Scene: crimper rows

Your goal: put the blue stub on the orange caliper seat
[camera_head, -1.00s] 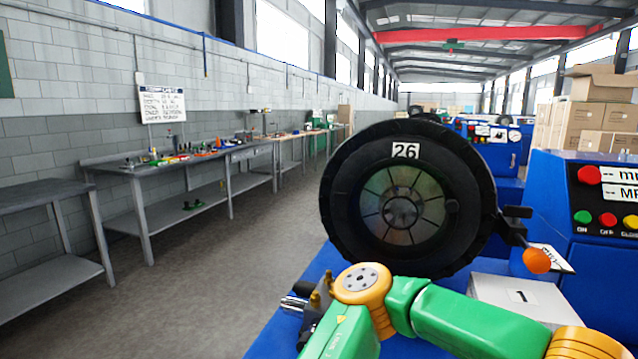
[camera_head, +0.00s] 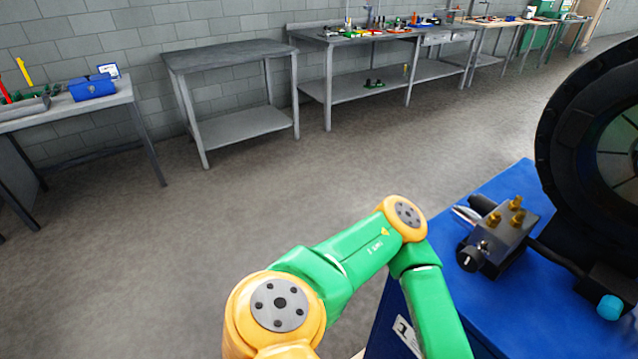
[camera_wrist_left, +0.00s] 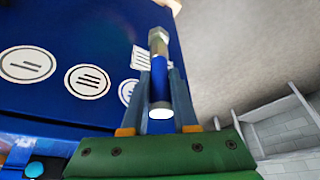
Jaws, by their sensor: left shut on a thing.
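In the left wrist view a blue stub (camera_wrist_left: 160,75) with a silver hexagonal end and a pale round end sits between the two fingers of my left gripper (camera_wrist_left: 159,68). The gripper is shut on it. The stub points away from the palm, and no contact with another thing can be made out. The left gripper is outside the head view, where my green and orange arm links cross the bottom. No orange caliper seat can be made out in either view. My right gripper is not in view.
In the head view a blue machine top (camera_head: 505,310) carries a metal block with brass fittings (camera_head: 505,225), a black wheel (camera_head: 590,140) and a cyan knob (camera_head: 610,307). Grey workbenches (camera_head: 230,55) line the wall. Round labels (camera_wrist_left: 88,81) mark a blue panel. The floor between is open.

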